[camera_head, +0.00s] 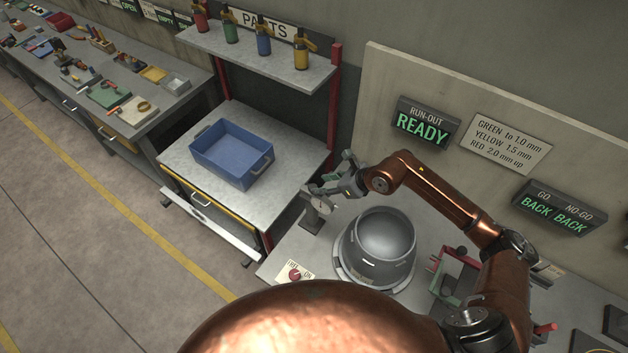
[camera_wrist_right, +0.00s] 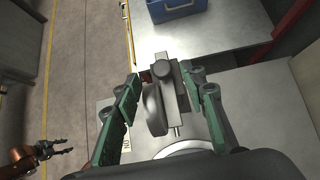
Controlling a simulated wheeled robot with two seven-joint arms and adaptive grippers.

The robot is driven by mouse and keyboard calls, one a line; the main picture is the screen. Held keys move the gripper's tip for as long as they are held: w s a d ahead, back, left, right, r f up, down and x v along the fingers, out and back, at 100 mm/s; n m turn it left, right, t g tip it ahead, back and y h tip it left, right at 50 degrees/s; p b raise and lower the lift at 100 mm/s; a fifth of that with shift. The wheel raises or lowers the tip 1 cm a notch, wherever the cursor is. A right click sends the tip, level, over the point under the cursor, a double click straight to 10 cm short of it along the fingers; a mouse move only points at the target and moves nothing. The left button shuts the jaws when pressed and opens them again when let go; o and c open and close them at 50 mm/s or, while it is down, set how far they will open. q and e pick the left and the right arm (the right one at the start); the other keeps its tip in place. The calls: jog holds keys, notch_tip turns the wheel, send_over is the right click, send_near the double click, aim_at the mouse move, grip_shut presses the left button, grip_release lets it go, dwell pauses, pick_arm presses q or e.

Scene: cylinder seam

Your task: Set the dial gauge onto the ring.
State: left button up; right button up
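The dial gauge (camera_head: 319,204) is a grey disc on a small block-shaped stand at the left end of the bench. In the right wrist view, the gauge (camera_wrist_right: 154,110) and its stand lie between the green fingers of my right gripper (camera_wrist_right: 163,85). The fingers are spread, with a gap on the gauge's left side. My right gripper (camera_head: 335,185) also shows in the head view, just above the gauge. The light ring (camera_head: 347,272) surrounds the grey cylinder (camera_head: 384,237), right of the gauge. My left gripper (camera_wrist_right: 62,149) is open and empty in the right wrist view, far from the gauge.
A blue bin (camera_head: 231,152) stands on the side table to the left. A red knob (camera_head: 295,274) sits in front of the gauge. A red and green frame (camera_head: 453,275) stands right of the cylinder. A READY sign (camera_head: 421,122) is on the back panel.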

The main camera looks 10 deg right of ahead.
aim_at(313, 187)
jog(key=p+x, duration=0.1)
jog(key=x, duration=0.2)
jog(key=shift+f, duration=0.25)
jog(key=shift+x, duration=0.9)
jog(key=shift+w+f, duration=0.1)
jog(key=shift+f, duration=0.05)
jog(key=shift+c, duration=0.8)
jog(key=c, duration=0.5)
grip_shut()
pick_arm(q)
jog(key=shift+s+r, duration=0.75)
jog(key=shift+r, duration=0.05)
jog(key=shift+w, duration=0.3)
